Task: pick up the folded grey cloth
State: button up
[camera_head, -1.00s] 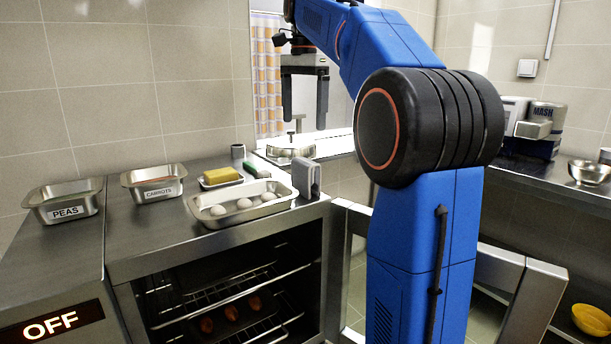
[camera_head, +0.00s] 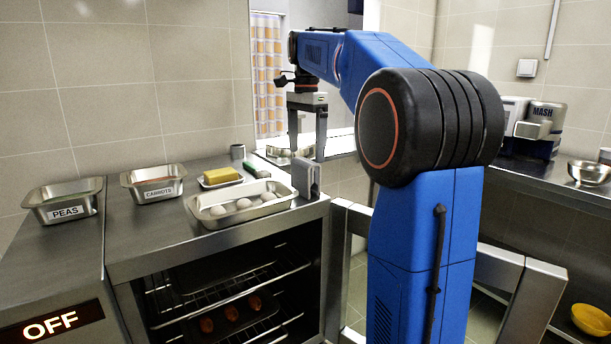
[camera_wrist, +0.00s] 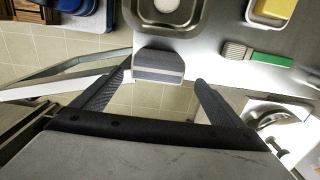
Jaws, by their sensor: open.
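The folded grey cloth (camera_head: 307,178) stands upright at the right front corner of the steel counter, beside the egg tray, in the head view. In the wrist view the cloth (camera_wrist: 158,66) is at the counter edge, ahead of the fingers and left of the middle of the gap. My gripper (camera_head: 308,157) is open and empty, its fingers pointing down just above and behind the cloth. In the wrist view my gripper (camera_wrist: 164,78) has its two fingers spread apart. I cannot tell whether a finger touches the cloth.
A steel tray (camera_head: 212,221) with several eggs lies left of the cloth. A green-handled brush (camera_wrist: 270,57) lies nearby. A pot (camera_head: 280,152) stands behind. An open oven with racks (camera_head: 215,290) is below the counter.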

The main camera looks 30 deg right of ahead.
aim_at(306, 160)
jog(key=shift+s+a+f, duration=0.15)
jog(key=shift+f, duration=1.55)
jog(key=shift+s+a+f, duration=0.1)
jog(key=shift+f, duration=1.6)
jog(key=c, duration=1.3)
